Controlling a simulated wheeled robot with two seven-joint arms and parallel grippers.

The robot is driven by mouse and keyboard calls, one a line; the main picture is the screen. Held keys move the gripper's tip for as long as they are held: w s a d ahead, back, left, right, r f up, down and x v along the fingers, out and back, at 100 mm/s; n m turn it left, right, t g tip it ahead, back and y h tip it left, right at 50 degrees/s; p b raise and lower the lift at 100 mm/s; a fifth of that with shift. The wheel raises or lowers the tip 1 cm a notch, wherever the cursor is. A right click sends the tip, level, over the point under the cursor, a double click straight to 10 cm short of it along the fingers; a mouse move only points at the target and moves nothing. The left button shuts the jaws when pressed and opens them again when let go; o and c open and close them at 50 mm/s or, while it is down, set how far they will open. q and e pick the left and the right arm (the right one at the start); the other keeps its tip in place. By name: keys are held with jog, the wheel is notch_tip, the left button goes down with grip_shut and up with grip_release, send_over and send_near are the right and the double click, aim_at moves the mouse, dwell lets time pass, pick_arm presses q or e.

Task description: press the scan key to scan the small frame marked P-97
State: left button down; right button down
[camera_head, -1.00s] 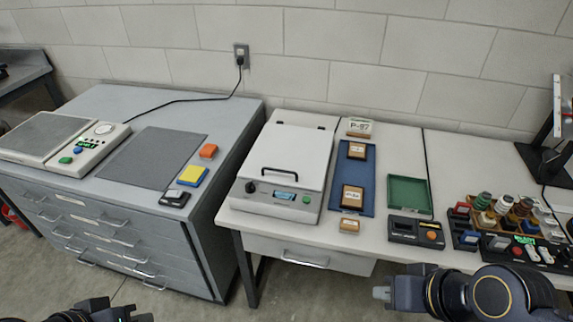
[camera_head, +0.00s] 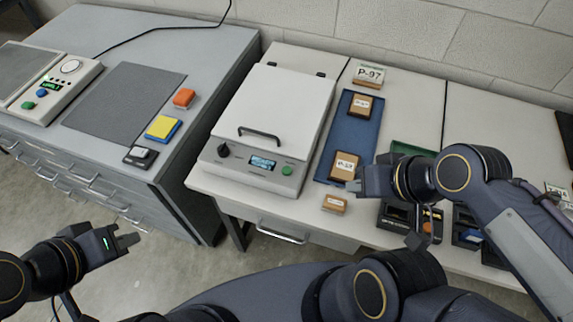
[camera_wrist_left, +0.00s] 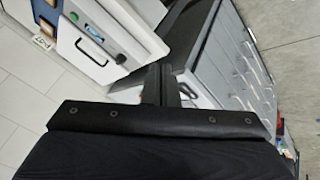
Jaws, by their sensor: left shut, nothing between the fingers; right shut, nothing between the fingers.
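The white machine (camera_head: 270,110) stands on the pale table, its lid closed. Its front has a black knob, a lit display (camera_head: 262,163) and a green button (camera_head: 287,170). A card reading P-97 (camera_head: 370,73) stands at the back of the table. Two small brown frames lie on the blue mat (camera_head: 335,140), one far (camera_head: 361,105) and one near (camera_head: 345,165); their labels are too small to read surely. My right gripper (camera_head: 358,186) is shut and empty, beside the near frame. My left gripper (camera_head: 130,239) is shut and empty, low in front of the grey cabinet.
A small brown block (camera_head: 335,204) lies at the table's front edge. A green tray (camera_head: 412,149) and dark devices are partly hidden behind my right arm. The grey cabinet (camera_head: 215,35) on the left carries a scale, a dark mat and coloured blocks.

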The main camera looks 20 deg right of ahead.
pick_arm(q)
jog(key=w+d+r+n+h+p, duration=0.2)
jog(key=w+d+r+h, duration=0.15)
jog(key=w+d, duration=0.45)
jog(key=n+p, duration=0.3)
jog(key=n, duration=0.9)
send_over(283, 173)
notch_tip(283, 173, down, 6)
jog(key=shift+f+g, duration=0.25)
jog(key=shift+g, duration=0.15)
jog(key=shift+h, duration=0.25)
notch_tip(283, 173, down, 9)
jog(key=b, duration=0.8)
jog(key=shift+r, duration=0.1)
jog(key=shift+b, duration=0.35)
jog(key=shift+f+b, duration=0.3)
jog(key=shift+f, duration=0.1)
